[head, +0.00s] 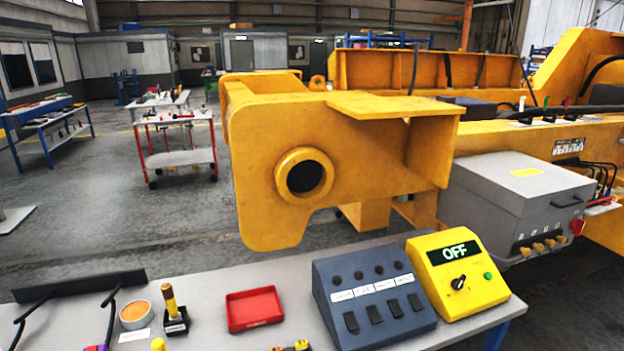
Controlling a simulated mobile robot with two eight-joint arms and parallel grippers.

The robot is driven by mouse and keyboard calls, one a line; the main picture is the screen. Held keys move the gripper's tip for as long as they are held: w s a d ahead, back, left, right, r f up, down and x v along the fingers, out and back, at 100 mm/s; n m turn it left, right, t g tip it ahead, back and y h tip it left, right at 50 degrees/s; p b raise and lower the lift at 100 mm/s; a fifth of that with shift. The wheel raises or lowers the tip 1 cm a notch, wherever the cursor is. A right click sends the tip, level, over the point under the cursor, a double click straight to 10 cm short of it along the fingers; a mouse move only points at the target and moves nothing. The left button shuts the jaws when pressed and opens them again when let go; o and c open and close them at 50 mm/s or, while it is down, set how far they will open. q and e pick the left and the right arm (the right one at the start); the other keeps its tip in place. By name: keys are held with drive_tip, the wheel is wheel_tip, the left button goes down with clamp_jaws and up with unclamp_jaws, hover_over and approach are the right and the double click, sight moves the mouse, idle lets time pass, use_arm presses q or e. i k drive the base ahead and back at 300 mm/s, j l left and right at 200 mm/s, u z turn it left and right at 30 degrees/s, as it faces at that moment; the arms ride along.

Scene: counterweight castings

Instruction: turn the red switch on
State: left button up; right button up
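A red switch-like part (577,227) sits at the right end of the front of a grey metal box (490,205), beside several yellow-orange knobs. It is too small to tell its position. A yellow control box (465,297) on the front table has a display (454,252) reading "OFF", a black rotary knob (458,282) and a small green button (488,275). A small red-topped lever (565,102) stands on the yellow machine behind the grey box. I cannot tell which red part is the task's switch. Neither of my grippers is in view.
The grey table (270,280) holds a blue-grey button box (370,296), a red tray (254,309), an orange-filled round dish (135,314) and a yellow-handled tool (172,308). A big yellow casting (330,150) stands behind it.

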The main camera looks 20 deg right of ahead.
sight(577, 225)
drive_tip(key=l, duration=1.65)
drive_tip(key=i+l+z, duration=0.1)
drive_tip(key=l, duration=1.6)
